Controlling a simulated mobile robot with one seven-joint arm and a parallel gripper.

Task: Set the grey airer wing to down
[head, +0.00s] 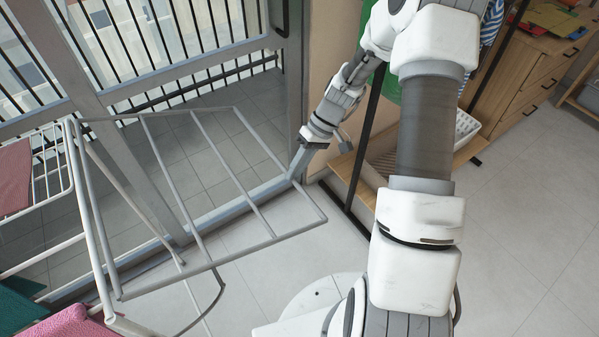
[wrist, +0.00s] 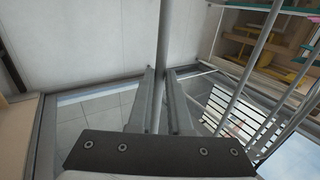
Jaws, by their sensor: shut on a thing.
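The grey airer wing (head: 178,208), a frame of thin metal bars, reaches out to the right from the airer's frame (head: 97,235) in the head view. My gripper (head: 294,174) is at the wing's outer edge, on the far right of it. In the wrist view my gripper (wrist: 161,75) has its two fingers on either side of a grey bar (wrist: 163,38) and is shut on it. The wing's exact tilt is hard to tell. The contact is small in the head view.
Pink cloth (head: 66,322) and a dark red cloth (head: 14,178) lie on the airer at left. A glazed balcony door (head: 180,75) stands behind. A black rack post (head: 366,130) and wooden drawers (head: 530,65) are at right. Open floor (head: 520,250) lies at lower right.

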